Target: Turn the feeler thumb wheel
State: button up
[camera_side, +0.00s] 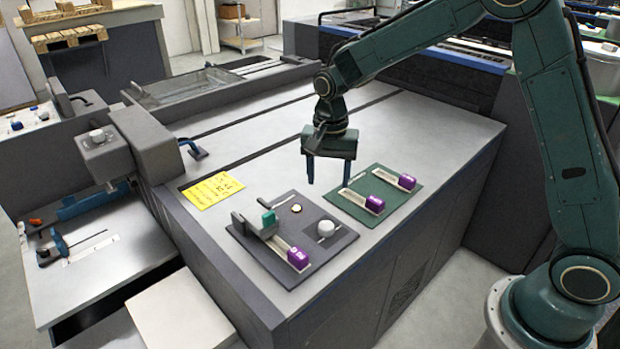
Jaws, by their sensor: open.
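My gripper (328,183) points down with its two blue fingers spread, empty, above the work surface and left of the green mat. I cannot tell for sure which part is the feeler thumb wheel. A small pale brass disc (296,208) lies on the dark grey mat (262,272). A white round knob (326,228) stands on the same mat, at the right. A grey fixture (250,226) with a teal block (268,219) stands at the mat's left. From it a pale bar runs to a purple block (298,257). My gripper is apart from all of these.
A green mat (349,207) holds two pale bars with purple blocks (375,204) (407,181). A yellow note (212,190) lies on the pale worktop (250,140). A grey machine head (108,155) with a white knob (97,136) rises at left. The worktop behind is clear.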

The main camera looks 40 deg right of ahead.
aim_at(326, 225)
jog(key=shift+f, duration=0.15)
dwell(0.7)
notch_tip(326, 225, down, 14)
jog(key=shift+r, duration=0.2)
dwell(0.5)
jog(key=c, duration=1)
